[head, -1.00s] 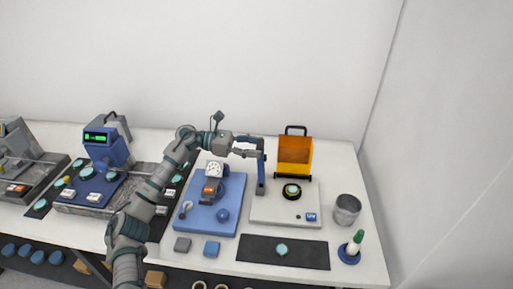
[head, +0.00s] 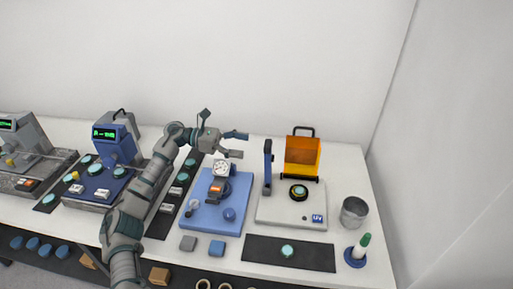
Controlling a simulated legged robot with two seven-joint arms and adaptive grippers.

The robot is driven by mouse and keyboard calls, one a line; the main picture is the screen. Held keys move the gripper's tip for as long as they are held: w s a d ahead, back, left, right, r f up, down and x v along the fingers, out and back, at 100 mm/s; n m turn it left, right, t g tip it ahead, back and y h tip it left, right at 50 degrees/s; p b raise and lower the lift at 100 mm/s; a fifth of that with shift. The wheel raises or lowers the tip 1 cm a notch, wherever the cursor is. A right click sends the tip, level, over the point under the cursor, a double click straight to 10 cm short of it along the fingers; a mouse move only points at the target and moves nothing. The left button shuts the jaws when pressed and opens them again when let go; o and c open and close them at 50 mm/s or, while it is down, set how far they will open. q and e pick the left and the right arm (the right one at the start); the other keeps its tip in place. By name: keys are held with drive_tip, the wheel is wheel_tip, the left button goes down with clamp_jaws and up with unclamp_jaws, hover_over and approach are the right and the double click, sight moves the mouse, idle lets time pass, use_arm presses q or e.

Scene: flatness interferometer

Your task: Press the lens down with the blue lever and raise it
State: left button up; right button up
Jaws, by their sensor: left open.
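The blue lever (head: 268,168) stands upright at the left edge of a white base plate (head: 270,212). A black round holder (head: 299,192) with a yellowish ring sits on that plate, in front of an open orange cover (head: 302,152). Whether a lens lies in the holder is too small to tell. A teal disc (head: 287,251) lies on the dark mat in front. My left gripper (head: 238,144) is open and empty, its fingers pointing right. In the picture it is up and left of the lever, apart from it. My right gripper is not in view.
A blue stand with a dial gauge (head: 221,168) is left of the white plate, below my left gripper. A metal cup (head: 354,211) and a green-capped bottle (head: 360,248) stand at the right. The wall is behind the table.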

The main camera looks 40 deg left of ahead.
use_arm(q)
drive_tip(key=v, duration=0.6)
drive_tip(key=shift+w+a+f, duration=0.25)
drive_tip(key=shift+a+f, duration=0.05)
drive_tip(key=shift+f, duration=0.05)
drive_tip(key=shift+d+r, duration=0.1)
drive_tip(key=shift+d, duration=0.05)
drive_tip(key=shift+d, duration=0.15)
drive_tip(key=shift+r, duration=0.1)
